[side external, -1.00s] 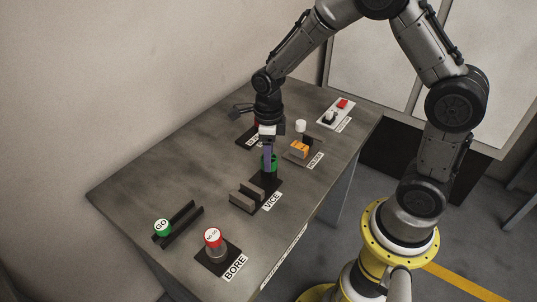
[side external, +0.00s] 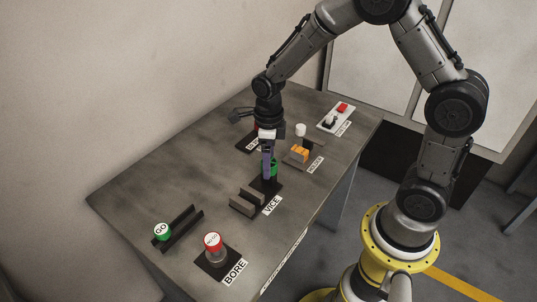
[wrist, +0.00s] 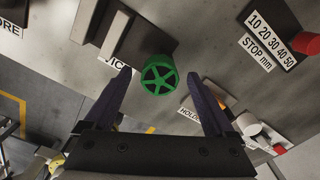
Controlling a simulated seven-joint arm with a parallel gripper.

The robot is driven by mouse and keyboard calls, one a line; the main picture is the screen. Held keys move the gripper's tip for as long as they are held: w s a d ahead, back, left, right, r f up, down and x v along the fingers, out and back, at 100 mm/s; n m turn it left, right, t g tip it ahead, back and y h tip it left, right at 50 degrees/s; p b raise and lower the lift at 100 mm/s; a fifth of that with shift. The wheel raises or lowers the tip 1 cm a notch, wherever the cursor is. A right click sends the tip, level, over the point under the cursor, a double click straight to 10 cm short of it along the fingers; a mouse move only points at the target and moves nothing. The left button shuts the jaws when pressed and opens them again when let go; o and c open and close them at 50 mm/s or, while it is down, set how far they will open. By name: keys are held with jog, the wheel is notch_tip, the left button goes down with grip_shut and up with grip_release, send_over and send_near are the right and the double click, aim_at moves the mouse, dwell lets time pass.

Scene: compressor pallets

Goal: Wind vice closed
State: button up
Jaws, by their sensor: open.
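The vice (side external: 244,199) stands mid-table behind its VICE label, with two grey jaw blocks and a gap between them. Its green handwheel (side external: 274,170) is at the far end, partly hidden by my fingers. In the wrist view the five-spoked handwheel (wrist: 158,75) faces the camera, and part of the vice (wrist: 122,35) shows at upper left. My gripper (side external: 267,176) points down at the handwheel. In the wrist view my gripper (wrist: 159,79) is open, one finger on each side of the wheel; contact cannot be told.
A green GO gauge (side external: 162,231) is by a dark rack at left. An orange part (side external: 300,151) in a holder and a white cylinder (side external: 300,129) stand right of my gripper. A STOP mm scale (wrist: 268,40) lies beyond the wheel.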

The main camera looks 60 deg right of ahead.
notch_tip(320, 180, up, 14)
dwell(0.5)
jog(key=s+r+n+t, duration=0.4)
jog(key=s+r+n, duration=0.2)
jog(key=s+r, duration=0.3)
jog(key=s+f+n, duration=0.1)
jog(key=s+n, duration=0.4)
jog(key=n, duration=0.7)
jog(key=s+f+n+t, duration=0.1)
jog(key=s+n, duration=0.4)
jog(key=n, duration=0.7)
jog(key=shift+s+a+f+t, duration=0.3)
jog(key=shift+s+a+f, duration=0.1)
jog(key=shift+f, duration=0.3)
